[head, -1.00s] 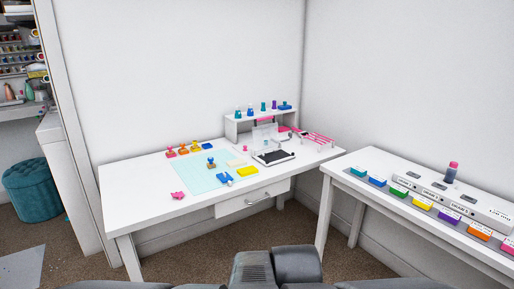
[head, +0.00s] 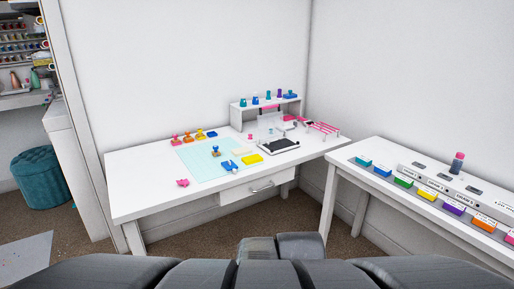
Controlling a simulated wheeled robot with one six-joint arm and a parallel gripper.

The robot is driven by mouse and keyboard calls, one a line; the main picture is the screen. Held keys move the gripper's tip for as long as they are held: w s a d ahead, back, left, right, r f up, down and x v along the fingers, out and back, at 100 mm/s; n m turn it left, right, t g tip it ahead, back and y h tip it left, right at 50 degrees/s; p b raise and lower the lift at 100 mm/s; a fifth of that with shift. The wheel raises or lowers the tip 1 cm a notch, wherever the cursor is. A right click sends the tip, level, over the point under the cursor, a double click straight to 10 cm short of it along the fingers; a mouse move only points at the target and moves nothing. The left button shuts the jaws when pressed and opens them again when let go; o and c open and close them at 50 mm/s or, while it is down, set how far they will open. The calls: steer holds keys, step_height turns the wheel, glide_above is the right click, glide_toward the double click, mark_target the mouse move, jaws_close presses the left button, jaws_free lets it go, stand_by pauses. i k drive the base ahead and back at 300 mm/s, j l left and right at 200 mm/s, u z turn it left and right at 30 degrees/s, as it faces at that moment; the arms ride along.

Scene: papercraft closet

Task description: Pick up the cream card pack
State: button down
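A small pale cream pack (head: 242,149), likely the cream card pack, lies flat on the white desk (head: 144,197), by the right edge of the light-blue mat (head: 201,167). A yellow pack (head: 252,159) lies just in front of it, and a blue piece (head: 230,165) lies to the front left. The cream pack is small and pale against the desk, so its edges are hard to make out. My gripper is not in view; only dark parts of my own body show along the bottom.
A small white shelf (head: 265,109) with several coloured bottles stands at the back of the desk. A black-topped tray or press (head: 278,146) is right of the packs. A side table (head: 440,222) with coloured boxes stands at right. Carpet is open before the desk.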

mark_target(245, 150)
steer(key=i+z, duration=0.15)
steer(key=i, duration=0.35)
steer(key=i+z, duration=0.15)
steer(key=i, duration=0.35)
steer(key=i+j+z, duration=0.1)
steer(key=i, duration=0.4)
steer(key=i+j+z, duration=0.15)
steer(key=i, duration=0.35)
steer(key=j, duration=0.1)
